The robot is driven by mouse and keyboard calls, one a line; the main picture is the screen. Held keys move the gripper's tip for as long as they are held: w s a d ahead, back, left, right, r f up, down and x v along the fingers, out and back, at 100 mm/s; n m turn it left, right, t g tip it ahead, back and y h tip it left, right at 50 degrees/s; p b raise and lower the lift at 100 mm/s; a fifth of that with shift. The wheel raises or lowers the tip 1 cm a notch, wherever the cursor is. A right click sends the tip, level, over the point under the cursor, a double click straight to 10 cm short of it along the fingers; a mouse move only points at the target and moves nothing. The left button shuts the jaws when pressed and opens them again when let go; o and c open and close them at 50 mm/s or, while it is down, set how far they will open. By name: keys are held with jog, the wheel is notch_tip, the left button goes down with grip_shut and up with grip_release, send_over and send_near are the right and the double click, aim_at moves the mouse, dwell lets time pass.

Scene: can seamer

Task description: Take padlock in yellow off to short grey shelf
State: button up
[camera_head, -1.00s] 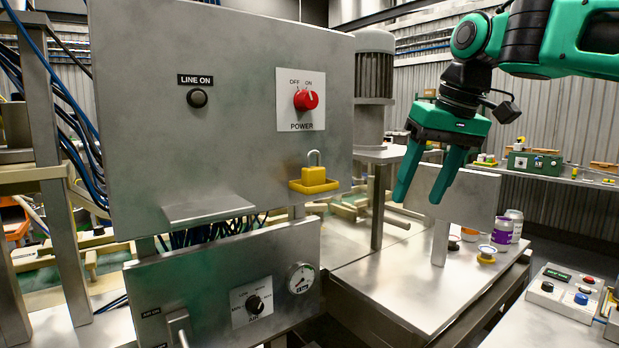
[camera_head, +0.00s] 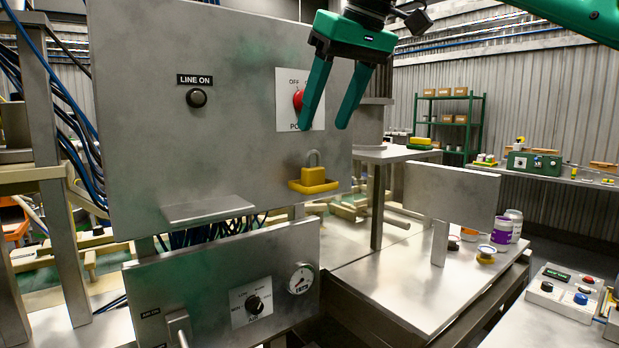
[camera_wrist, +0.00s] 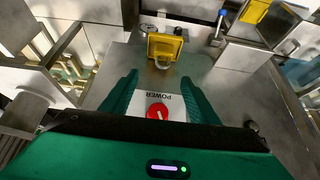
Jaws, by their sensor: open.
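The yellow padlock (camera_head: 313,174) with a grey shackle sits in a small yellow holder (camera_head: 314,187) on the front of the grey panel. It also shows in the wrist view (camera_wrist: 164,46), beyond my fingertips. The short grey shelf (camera_head: 208,209) juts from the panel's lower edge, left of the padlock, and its top is bare. My gripper (camera_head: 325,125) is open and empty, fingers pointing down, above the padlock and apart from it. In the head view one finger covers part of the red power knob (camera_head: 298,100).
A lower panel with a gauge (camera_head: 301,279) and a black selector knob (camera_head: 254,305) is below the padlock. A grey plate on a post (camera_head: 451,195) stands to the right, with several jars behind it. A control box (camera_head: 563,293) lies at lower right.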

aim_at(314, 154)
jog(key=shift+x, duration=1.35)
jog(key=shift+s+f, duration=0.1)
jog(key=shift+f, duration=0.1)
jog(key=shift+s+x, duration=0.1)
jog(key=shift+x, duration=1.25)
jog(key=shift+s+x, duration=0.15)
jog(key=shift+x, duration=1.2)
jog(key=shift+f, duration=0.1)
jog(key=c, duration=1.2)
